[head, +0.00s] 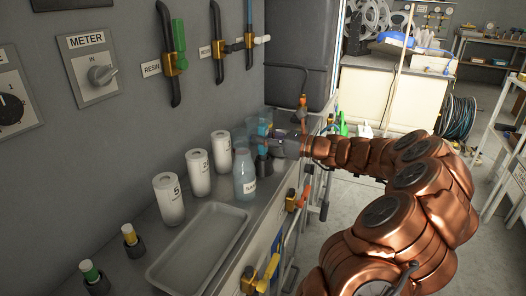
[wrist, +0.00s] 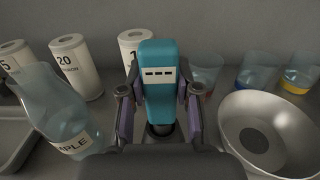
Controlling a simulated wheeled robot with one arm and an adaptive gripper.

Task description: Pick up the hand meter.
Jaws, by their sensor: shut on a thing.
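The hand meter (wrist: 159,75) is a teal, upright device with a dark display strip near its top, in the middle of the wrist view. My gripper (wrist: 160,100) is shut on it, with one finger on each side. Its lower end is at a dark round holder (wrist: 160,130); I cannot tell whether it is still seated there. In the head view my gripper (head: 278,145) is over the far part of the counter, partly hiding the meter.
A sample bottle (head: 244,175) and several numbered white canisters (head: 197,172) stand left of my gripper. A metal bowl (wrist: 268,133) and clear cups with coloured bands (wrist: 255,72) are at the right in the wrist view. An empty tray (head: 200,248) lies nearer.

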